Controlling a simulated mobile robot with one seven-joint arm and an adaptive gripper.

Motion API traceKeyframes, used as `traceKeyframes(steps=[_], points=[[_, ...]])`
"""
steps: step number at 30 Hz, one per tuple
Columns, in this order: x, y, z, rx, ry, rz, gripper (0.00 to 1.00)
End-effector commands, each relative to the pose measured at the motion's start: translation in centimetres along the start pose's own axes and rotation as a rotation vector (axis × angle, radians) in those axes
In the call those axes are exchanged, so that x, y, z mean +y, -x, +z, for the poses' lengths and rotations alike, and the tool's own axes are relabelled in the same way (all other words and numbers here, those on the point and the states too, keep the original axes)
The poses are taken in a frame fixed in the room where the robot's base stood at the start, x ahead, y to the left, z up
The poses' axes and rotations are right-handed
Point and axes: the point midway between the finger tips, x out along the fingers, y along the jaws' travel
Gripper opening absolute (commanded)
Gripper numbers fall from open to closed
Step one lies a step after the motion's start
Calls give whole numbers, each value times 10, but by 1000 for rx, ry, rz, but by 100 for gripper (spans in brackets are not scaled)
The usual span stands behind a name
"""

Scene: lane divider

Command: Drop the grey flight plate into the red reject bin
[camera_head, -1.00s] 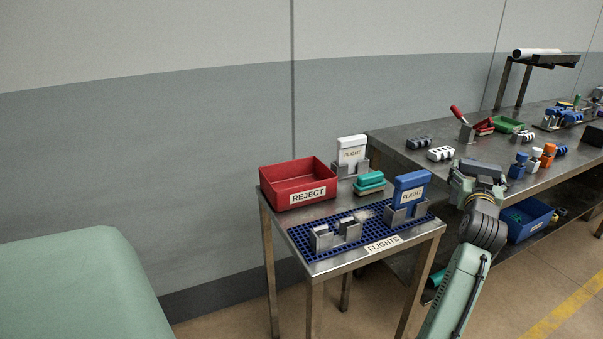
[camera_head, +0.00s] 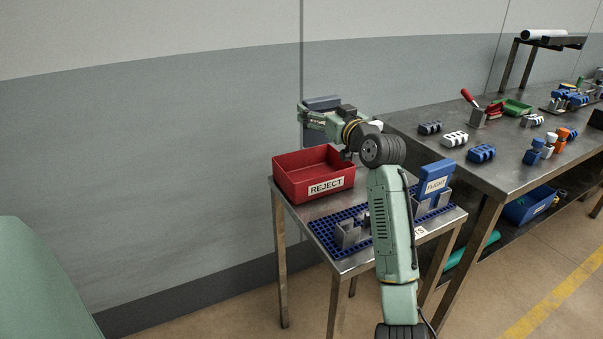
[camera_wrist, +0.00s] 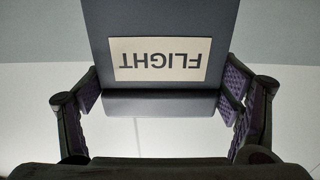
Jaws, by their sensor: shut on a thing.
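The grey flight plate (camera_wrist: 160,18) fills the top of the wrist view, with its FLIGHT label upside down. My gripper (camera_wrist: 160,100) is shut on it, with a finger pad at each side. In the head view my gripper (camera_head: 312,119) holds the grey plate (camera_head: 322,102) up in the air, above and a little behind the red reject bin (camera_head: 315,175) as seen in the picture. The bin stands at the left end of the small steel table, its REJECT label facing forward. The part of the bin floor in view looks empty.
A blue FLIGHT plate (camera_head: 436,178) stands in a metal holder at the right of the small table. A blue grid mat (camera_head: 325,232) lies along its front. My arm hides the table's middle. The larger steel table (camera_head: 510,165) at right holds several coloured parts.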

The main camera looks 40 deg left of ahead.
Motion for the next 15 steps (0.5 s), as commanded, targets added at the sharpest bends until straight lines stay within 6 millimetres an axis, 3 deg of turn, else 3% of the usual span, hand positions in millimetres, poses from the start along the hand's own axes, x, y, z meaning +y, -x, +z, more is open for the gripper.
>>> traceKeyframes(steps=[8,15], points=[[-2,-1,16,2,-1,-10,48],[-2,-1,45,2,-1,-10,48]])
